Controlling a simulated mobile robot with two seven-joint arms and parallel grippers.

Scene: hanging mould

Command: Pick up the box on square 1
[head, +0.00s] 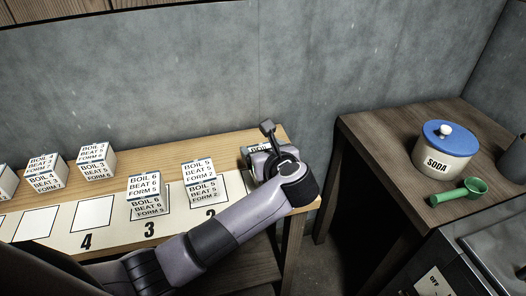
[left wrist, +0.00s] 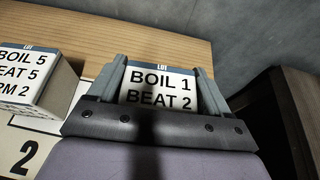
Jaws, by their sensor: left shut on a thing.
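The box on square 1 is white with a dark blue top edge and reads "BOIL 1 BEAT 2" in the left wrist view (left wrist: 160,88). My left gripper (left wrist: 161,70) is shut on it, one finger against each side. In the head view my left gripper (head: 262,152) is at the right end of the wooden bench and hides most of the box (head: 257,147). Square 1 and its number are hidden behind my arm. I cannot tell whether the box touches the bench. My right gripper is not in view.
The box on square 2 (head: 200,180) stands just left of my gripper, and it shows in the left wrist view (left wrist: 30,78). The box by square 3 (head: 145,192) and several others stand farther left. A dark table (head: 375,135) on the right holds a soda jar (head: 440,157) and green scoop (head: 462,191).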

